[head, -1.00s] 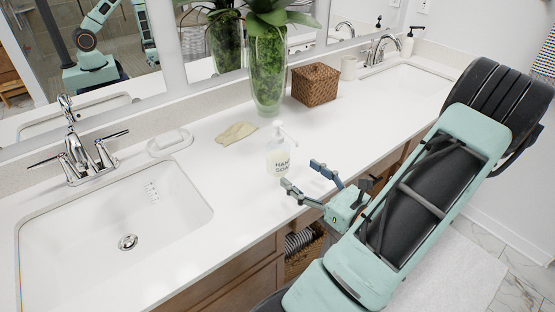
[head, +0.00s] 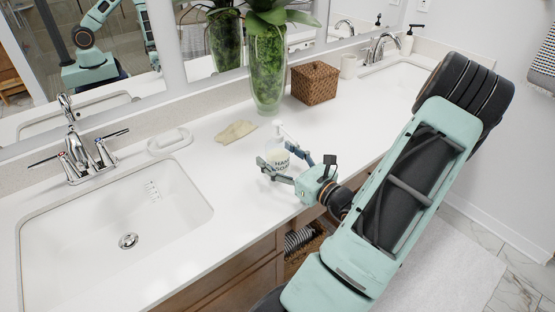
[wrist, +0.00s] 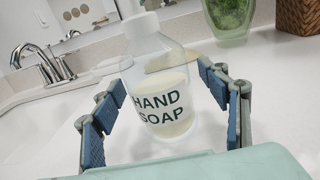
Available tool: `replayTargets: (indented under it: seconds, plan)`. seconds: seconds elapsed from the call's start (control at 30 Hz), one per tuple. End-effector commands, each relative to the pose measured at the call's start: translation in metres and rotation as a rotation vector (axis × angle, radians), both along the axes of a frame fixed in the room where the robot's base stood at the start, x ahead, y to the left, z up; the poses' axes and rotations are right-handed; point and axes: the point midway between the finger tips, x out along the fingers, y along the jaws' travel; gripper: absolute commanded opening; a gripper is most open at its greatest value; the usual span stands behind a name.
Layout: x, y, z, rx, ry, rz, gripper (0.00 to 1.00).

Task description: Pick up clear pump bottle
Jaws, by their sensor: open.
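The clear pump bottle (head: 277,155) stands upright on the white counter in the head view, with a white pump top and a "HAND SOAP" label. My gripper (head: 283,164) is open around the bottle, with one finger on each side. In the wrist view my gripper (wrist: 165,120) shows a gap between each blue finger pad and the bottle.
A folded tan cloth (head: 236,131) and a white soap dish (head: 170,141) lie behind and left of the bottle. A glass vase (head: 267,75) with a plant and a woven box (head: 315,83) stand at the back. A sink basin (head: 120,220) is at left.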

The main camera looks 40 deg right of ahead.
Motion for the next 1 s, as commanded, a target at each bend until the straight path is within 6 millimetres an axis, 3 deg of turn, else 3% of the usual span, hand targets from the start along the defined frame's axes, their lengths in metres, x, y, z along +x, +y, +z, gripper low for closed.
replayTargets:
  seconds: [0.07, 0.53, 1.0]
  plan:
    - [0.000, 0.000, 0.000, 0.000, 0.000, 0.000, 0.62]
    - [-0.001, 0.000, 0.000, 0.000, 0.000, 0.000, 0.10]
    - [0.000, 0.000, 0.012, -0.004, -0.002, 0.001, 0.10]
